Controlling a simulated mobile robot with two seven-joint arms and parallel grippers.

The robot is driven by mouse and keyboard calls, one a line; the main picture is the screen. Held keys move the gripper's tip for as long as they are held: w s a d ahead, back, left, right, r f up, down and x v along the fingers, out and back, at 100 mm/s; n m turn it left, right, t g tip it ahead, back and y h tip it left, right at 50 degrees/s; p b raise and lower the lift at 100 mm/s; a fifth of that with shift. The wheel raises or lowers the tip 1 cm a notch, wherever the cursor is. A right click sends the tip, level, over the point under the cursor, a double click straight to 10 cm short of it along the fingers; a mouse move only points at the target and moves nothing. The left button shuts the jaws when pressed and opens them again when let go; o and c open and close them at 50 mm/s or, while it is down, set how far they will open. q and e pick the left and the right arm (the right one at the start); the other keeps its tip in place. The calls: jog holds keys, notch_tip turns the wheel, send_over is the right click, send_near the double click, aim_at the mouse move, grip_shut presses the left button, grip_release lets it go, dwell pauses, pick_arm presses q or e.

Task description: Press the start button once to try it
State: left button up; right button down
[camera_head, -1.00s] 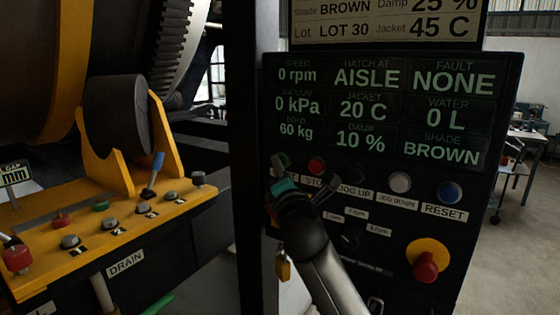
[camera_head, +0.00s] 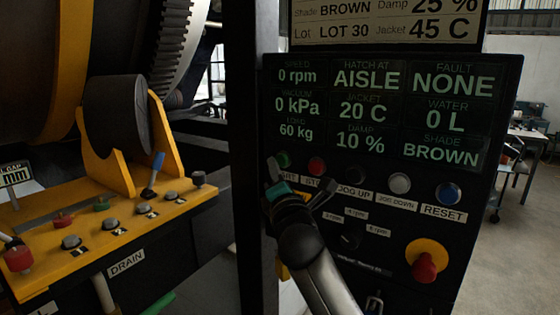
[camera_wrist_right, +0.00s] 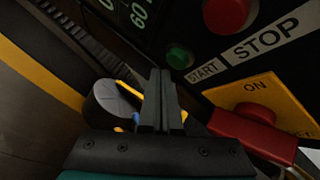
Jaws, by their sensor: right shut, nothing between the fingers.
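The green start button (camera_head: 283,160) sits at the upper left of the black control panel (camera_head: 390,165), under the lit readouts. It also shows in the right wrist view (camera_wrist_right: 179,58), beside its START label (camera_wrist_right: 203,72). My right gripper (camera_head: 273,169) is just left of and below the button in the head view, partly covering its label. In the wrist view its fingertips (camera_wrist_right: 160,73) are together, empty, and a little below and left of the button. I see no clear contact with it. My left gripper is not in view.
A red stop button (camera_head: 317,166) is right beside start, with jog, white and blue reset (camera_head: 448,193) buttons further right. A red emergency knob (camera_head: 425,266) is lower right. A yellow ON plate (camera_wrist_right: 285,97) with red handle is near the fingers.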

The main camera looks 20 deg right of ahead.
jog(key=s+a, duration=0.1)
jog(key=a, duration=0.1)
jog(key=s+a+p, duration=0.1)
jog(key=s+a, duration=0.1)
dwell(0.5)
dwell(0.6)
